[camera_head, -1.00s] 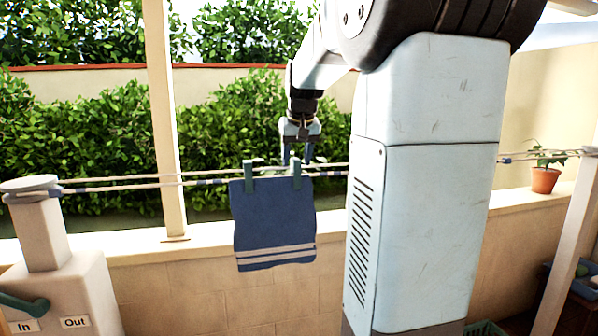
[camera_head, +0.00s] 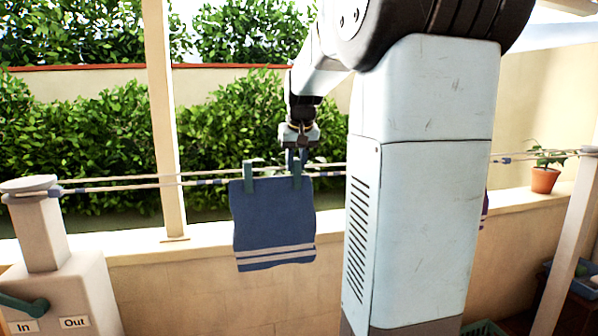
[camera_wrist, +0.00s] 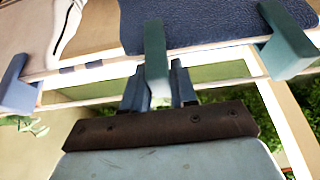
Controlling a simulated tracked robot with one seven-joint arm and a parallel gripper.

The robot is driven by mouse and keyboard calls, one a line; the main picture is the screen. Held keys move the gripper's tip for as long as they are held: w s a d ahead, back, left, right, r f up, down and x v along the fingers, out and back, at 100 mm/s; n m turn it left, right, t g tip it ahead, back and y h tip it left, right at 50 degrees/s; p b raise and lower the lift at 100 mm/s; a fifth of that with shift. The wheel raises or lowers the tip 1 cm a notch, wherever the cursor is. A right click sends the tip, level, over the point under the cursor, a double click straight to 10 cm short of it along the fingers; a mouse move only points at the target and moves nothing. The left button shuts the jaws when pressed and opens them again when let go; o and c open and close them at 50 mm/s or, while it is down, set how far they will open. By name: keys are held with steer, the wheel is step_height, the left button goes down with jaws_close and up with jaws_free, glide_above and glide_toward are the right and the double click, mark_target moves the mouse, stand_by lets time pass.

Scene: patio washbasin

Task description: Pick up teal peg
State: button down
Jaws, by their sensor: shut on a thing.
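A blue towel with pale stripes (camera_head: 273,222) hangs from the line by two teal pegs, the left one (camera_head: 249,177) and the right one (camera_head: 296,176). My gripper (camera_head: 297,160) is over the right peg. In the wrist view my gripper (camera_wrist: 160,85) is shut on this teal peg (camera_wrist: 155,50), with a finger on each side of it. The peg is still at the line and the towel's edge. The other teal peg (camera_wrist: 286,42) stands apart at the right of the wrist view. The fingertips are partly hidden in the head view.
The line's cords (camera_head: 120,186) run from a post at left (camera_head: 42,235) past my column. A blue peg (camera_wrist: 18,88) is at the left of the wrist view. A potted plant (camera_head: 545,178) stands on the wall at right.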

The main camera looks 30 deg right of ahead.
steer(key=shift+r, duration=0.1)
step_height(320, 180, up, 10)
steer(key=shift+f, duration=0.15)
stand_by(0.5)
